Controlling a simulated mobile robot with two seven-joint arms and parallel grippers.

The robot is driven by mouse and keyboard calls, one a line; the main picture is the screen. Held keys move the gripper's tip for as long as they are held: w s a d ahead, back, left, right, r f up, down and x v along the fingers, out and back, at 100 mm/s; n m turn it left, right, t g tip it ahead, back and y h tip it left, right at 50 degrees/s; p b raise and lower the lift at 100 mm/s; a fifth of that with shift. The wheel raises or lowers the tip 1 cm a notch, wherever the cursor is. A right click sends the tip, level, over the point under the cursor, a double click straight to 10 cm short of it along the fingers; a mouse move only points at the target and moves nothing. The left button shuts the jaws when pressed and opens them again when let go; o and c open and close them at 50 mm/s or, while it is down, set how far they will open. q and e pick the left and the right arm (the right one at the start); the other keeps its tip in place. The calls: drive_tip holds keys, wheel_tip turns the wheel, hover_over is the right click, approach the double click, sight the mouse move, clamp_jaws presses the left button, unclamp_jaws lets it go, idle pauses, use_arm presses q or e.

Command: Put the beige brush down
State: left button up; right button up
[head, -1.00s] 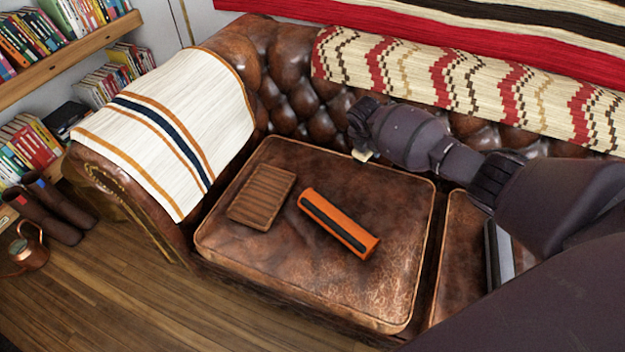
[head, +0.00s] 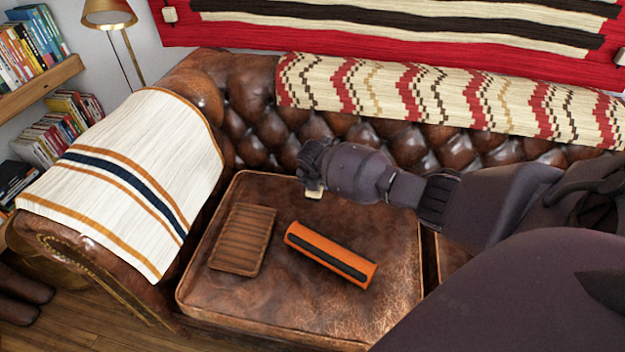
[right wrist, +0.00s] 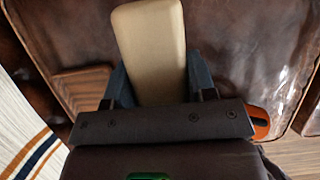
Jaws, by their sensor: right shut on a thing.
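The beige brush (right wrist: 150,45) is a pale, rounded block held between the fingers of my right gripper (right wrist: 160,84) in the right wrist view. In the head view only a small pale end of the brush (head: 314,192) shows below my right gripper (head: 309,172). It appears over the rear part of the brown leather seat cushion (head: 290,300). I cannot tell whether the brush touches the leather. My left gripper is not in view.
A ribbed brown wooden block (head: 243,240) and an orange case with a black strip (head: 331,256) lie on the cushion. The tufted sofa back (head: 270,130) is close behind my gripper. A striped white blanket (head: 130,180) covers the armrest. The cushion's front is bare.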

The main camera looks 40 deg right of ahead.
drive_tip(key=b, duration=0.2)
hover_over(317, 212)
drive_tip(key=f, duration=0.4)
drive_tip(key=a+f, duration=0.1)
drive_tip(key=f, duration=0.2)
drive_tip(key=shift+s+f, duration=0.1)
drive_tip(key=shift+s, duration=0.3)
drive_tip(key=shift+w+f, duration=0.1)
drive_tip(key=shift+f, duration=0.15)
wheel_tip(317, 212, down, 3)
drive_tip(key=shift+r+b, duration=0.1)
drive_tip(key=shift+b, duration=0.6)
wheel_tip(317, 212, down, 3)
drive_tip(key=shift+f+b, duration=0.1)
drive_tip(key=shift+b, duration=0.5)
drive_tip(key=shift+d+r, duration=0.1)
drive_tip(key=shift+r, duration=0.1)
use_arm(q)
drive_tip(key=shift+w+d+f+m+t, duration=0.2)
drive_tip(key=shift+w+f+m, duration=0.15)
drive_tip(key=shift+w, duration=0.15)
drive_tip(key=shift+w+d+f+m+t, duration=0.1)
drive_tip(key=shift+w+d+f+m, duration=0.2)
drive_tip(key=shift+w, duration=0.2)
